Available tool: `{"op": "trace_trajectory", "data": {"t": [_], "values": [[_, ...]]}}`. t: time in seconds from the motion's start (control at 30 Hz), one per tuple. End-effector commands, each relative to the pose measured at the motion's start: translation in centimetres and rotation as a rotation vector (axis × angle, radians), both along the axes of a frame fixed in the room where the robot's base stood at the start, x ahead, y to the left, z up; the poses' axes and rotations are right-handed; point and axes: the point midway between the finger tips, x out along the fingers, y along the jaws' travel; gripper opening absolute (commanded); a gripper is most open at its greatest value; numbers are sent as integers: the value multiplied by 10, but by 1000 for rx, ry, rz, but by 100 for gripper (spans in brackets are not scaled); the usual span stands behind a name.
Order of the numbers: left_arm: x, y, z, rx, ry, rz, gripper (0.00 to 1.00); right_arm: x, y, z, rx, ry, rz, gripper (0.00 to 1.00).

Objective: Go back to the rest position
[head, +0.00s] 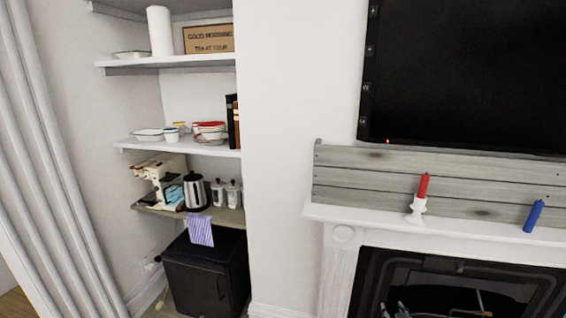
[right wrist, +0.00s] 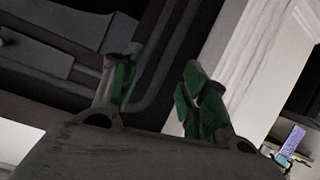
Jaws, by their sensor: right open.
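My right gripper (right wrist: 160,88) shows from close up in the right wrist view. Its two fingers with green pads stand apart, with nothing between them. My left gripper is in neither view. The gripper is below the mantel and apart from both candles.
A dark screen (head: 460,75) hangs above the mantel. At left, wall shelves (head: 190,150) hold bowls, books and a sign. A kettle (head: 194,190) and a coffee machine (head: 160,170) stand above a black fridge (head: 205,275), with a purple towel (head: 199,230) hanging there.

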Motion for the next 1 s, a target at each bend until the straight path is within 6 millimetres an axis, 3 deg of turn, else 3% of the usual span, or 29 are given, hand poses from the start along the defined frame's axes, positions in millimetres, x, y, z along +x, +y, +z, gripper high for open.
{"op": "trace_trajectory", "data": {"t": [0.1, 0.27, 0.5, 0.77, 1.0], "values": [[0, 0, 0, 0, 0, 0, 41, -22, 11, -52, 12, 88, 13, 44], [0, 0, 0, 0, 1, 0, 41, -57, 26, -116, 25, 199, 30, 44], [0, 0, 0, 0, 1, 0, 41, -123, 48, -202, 45, 365, 53, 44], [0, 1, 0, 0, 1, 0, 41, -211, 70, -282, 63, 542, 76, 44], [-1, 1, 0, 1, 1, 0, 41, -304, 90, -340, 72, 703, 101, 44]]}}
